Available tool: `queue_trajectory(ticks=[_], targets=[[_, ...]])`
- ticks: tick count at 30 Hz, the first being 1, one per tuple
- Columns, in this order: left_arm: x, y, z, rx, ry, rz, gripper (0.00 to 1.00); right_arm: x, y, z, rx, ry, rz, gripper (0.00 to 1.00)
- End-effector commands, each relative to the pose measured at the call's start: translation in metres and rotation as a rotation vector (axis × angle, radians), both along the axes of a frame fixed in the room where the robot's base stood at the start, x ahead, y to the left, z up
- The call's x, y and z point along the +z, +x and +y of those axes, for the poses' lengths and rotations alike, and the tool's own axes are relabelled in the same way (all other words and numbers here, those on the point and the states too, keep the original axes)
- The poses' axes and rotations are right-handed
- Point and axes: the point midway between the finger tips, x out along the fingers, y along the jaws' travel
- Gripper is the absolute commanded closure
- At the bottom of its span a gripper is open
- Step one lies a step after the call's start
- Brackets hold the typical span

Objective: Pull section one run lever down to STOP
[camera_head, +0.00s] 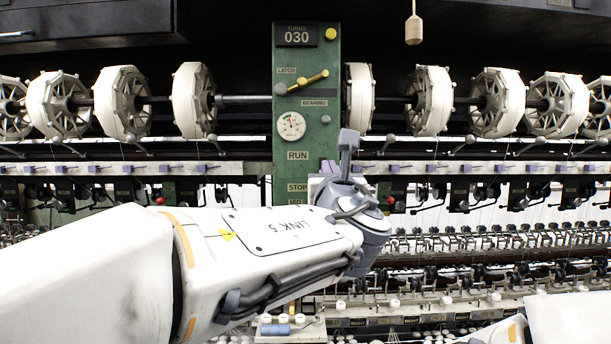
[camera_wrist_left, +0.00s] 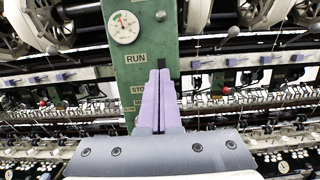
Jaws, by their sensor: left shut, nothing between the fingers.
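The green section post (camera_head: 307,150) carries the labels RUN (camera_head: 298,156) and STOP (camera_head: 297,188). In the left wrist view the RUN label (camera_wrist_left: 136,58) is left of my fingertips, with STOP (camera_wrist_left: 138,89) lower down. My left gripper (camera_wrist_left: 159,74) is shut and empty, its two lilac fingers together in front of the post. In the head view its lilac fingers (camera_head: 328,168) show only partly behind my wrist. A small dark piece (camera_wrist_left: 161,63) shows just above the fingertips; I cannot tell whether it is the run lever or its slot. My right gripper is out of view.
A brass latch handle (camera_head: 308,81), a round dial (camera_head: 291,126) and a counter reading 030 (camera_head: 297,35) sit higher on the post. White reels (camera_head: 192,100) line both sides. A wooden pull (camera_head: 413,29) hangs at upper right. Threads and guides crowd the lower area.

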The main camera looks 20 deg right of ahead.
Motion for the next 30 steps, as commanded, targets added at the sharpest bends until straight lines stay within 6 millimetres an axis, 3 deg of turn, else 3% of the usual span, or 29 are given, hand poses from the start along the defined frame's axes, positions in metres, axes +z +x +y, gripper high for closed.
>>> queue_trajectory(ticks=[1, 6, 18, 30], targets=[[-0.008, -0.012, 0.003, -0.004, -0.003, -0.001, 1.0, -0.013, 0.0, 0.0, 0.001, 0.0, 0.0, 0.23], [-0.015, -0.044, 0.012, -0.004, -0.003, 0.0, 1.0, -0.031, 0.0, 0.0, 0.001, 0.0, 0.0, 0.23], [-0.026, -0.112, 0.032, -0.002, -0.001, -0.001, 1.0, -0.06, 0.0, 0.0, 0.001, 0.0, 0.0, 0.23], [-0.028, -0.115, 0.035, 0.004, -0.001, 0.01, 1.0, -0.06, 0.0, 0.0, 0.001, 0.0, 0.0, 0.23]])
